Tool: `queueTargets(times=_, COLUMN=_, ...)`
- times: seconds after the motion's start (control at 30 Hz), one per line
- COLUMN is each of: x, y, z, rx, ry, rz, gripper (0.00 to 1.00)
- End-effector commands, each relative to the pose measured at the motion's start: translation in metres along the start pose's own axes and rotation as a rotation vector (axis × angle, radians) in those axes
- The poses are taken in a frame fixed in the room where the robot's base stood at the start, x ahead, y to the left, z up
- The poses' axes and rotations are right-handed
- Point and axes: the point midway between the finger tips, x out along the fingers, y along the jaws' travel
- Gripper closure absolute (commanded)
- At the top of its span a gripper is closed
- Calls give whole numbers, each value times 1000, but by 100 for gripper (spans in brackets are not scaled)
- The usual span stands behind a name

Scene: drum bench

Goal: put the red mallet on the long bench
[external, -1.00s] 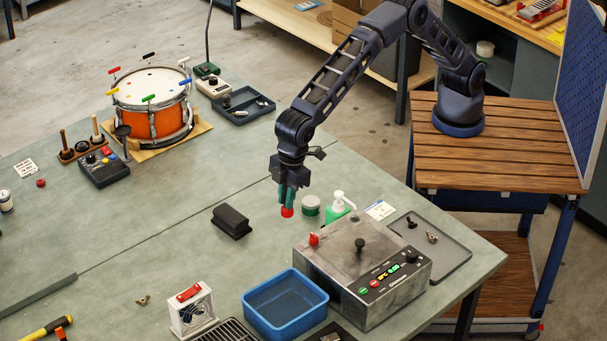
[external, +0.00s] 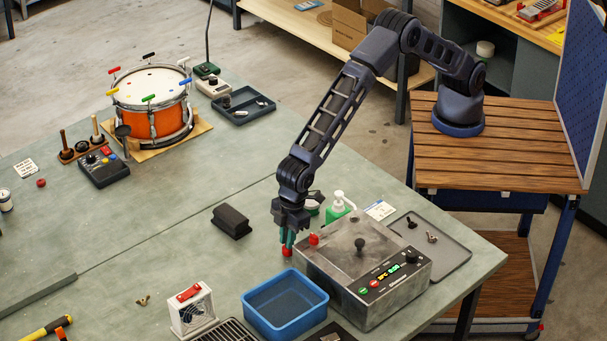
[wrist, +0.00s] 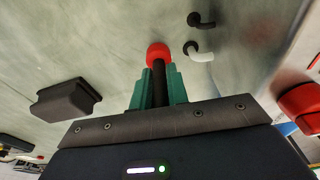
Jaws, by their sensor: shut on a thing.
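My gripper (external: 288,241) hangs over the grey-green bench top (external: 180,225), just left of the steel box and behind the blue bin. Its green fingers are shut on the red mallet (external: 287,252), whose red head shows below the fingertips. In the wrist view, the red head (wrist: 158,53) sticks out beyond the green fingers, with its dark handle (wrist: 158,82) between them. The rest of the handle is hidden by the gripper. I cannot tell whether the head touches the bench top.
A steel box (external: 340,290) with a red knob (external: 314,239) stands close on the right. A blue bin (external: 285,303) is in front, a black block (external: 232,221) to the left. A drum (external: 150,110) stands at the far left. Bare bench lies left of the gripper.

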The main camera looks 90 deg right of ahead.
Motion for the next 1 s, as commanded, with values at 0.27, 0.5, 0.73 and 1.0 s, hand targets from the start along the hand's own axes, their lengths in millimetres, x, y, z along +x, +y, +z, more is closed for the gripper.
queueTargets(times=0.27, x=6, y=0, z=0, rx=0, ry=2, rz=0, gripper=100)
queueTargets(times=0.5, x=9, y=0, z=1, rx=0, ry=2, rz=0, gripper=74)
queueTargets(times=0.73, x=9, y=0, z=1, rx=0, ry=2, rz=0, gripper=62)
queueTargets(times=1.0, x=-1, y=0, z=0, rx=0, ry=2, rz=-1, gripper=62)
